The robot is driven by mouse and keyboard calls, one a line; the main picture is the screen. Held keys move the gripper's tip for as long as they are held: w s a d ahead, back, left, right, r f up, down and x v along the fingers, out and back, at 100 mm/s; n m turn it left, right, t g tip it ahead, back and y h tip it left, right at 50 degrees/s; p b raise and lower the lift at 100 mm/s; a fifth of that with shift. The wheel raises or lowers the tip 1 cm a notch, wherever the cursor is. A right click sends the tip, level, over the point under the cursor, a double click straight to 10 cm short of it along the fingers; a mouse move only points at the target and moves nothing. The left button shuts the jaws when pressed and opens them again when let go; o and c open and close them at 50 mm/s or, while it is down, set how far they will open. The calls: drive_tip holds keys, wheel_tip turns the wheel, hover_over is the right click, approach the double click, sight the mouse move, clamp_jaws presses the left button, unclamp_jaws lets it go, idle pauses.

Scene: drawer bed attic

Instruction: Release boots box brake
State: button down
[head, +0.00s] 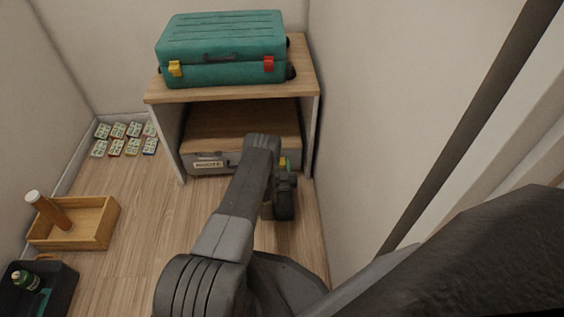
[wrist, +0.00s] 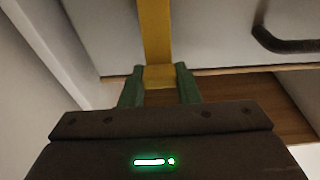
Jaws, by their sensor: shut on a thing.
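The boots box (head: 208,164) is a low grey box with a label on its front, inside the wooden bench. My arm hides part of its front. In the wrist view its pale face (wrist: 215,35) fills the upper part. A yellow brake tab (wrist: 155,35) runs down that face, ending between the green fingers of my gripper (wrist: 160,76). The fingers are shut on its end. In the head view my gripper (head: 286,164) is at the box's front right, mostly hidden by my arm.
A teal case (head: 222,50) with yellow and red latches stands on the bench (head: 236,95). A wall is close on the right. At left are small patterned packs (head: 124,138), a wooden tray (head: 98,222) and a dark bin (head: 62,290). Floor between is clear.

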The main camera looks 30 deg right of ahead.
drive_tip(key=shift+s+a+f+t+h, duration=0.2)
drive_tip(key=shift+s+f+t+h, duration=0.2)
drive_tip(key=shift+t, duration=0.4)
drive_tip(key=c, duration=1.1)
unclamp_jaws()
